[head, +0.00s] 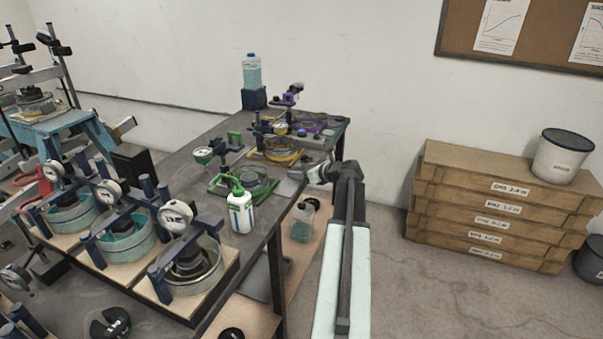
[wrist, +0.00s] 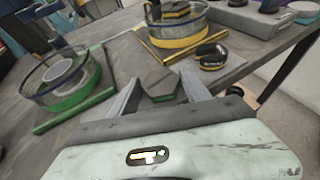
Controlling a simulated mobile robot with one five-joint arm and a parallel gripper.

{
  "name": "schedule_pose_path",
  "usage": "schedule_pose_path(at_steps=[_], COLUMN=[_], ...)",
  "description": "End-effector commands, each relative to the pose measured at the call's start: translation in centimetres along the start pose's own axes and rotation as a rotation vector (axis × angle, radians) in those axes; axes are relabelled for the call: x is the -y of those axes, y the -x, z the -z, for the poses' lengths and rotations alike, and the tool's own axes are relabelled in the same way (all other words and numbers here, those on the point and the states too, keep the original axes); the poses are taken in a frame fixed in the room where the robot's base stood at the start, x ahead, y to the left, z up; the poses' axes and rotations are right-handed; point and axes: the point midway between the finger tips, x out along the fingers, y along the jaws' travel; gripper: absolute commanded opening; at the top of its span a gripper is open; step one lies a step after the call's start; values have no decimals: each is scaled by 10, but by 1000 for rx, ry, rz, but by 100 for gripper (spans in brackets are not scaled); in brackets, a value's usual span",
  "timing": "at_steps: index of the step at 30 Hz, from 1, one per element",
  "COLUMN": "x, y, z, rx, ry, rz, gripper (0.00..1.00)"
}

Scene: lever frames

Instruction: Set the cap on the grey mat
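My gripper (wrist: 162,80) reaches over the table's right edge, its two grey fingers apart. It also shows in the head view (head: 304,174). Between the fingertips is a small grey, many-sided piece (wrist: 160,80) with a green near side. I cannot tell whether the fingers press on it or it lies beneath them, nor whether it is the cap or the mat. A round black cap with a yellow band (wrist: 210,56) lies on the table beyond the right finger, apart from it.
A green-based dish fixture (wrist: 65,82) stands left of my gripper, and a yellow-based one (wrist: 172,48) stands beyond. A white bottle (head: 241,216) stands near the table's right edge. Stacked wooden boxes (head: 490,205) stand at the right, with open floor before them.

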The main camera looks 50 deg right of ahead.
Motion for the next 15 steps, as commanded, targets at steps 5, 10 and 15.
schedule_pose_path(at_steps=[5, 10, 15], x=[1, 2, 2], y=[1, 1, 13], z=[1, 1, -4], rx=[-1, -1, -1], ry=[0, 0, -2], rz=[2, 3, 5], gripper=[77, 77, 77])
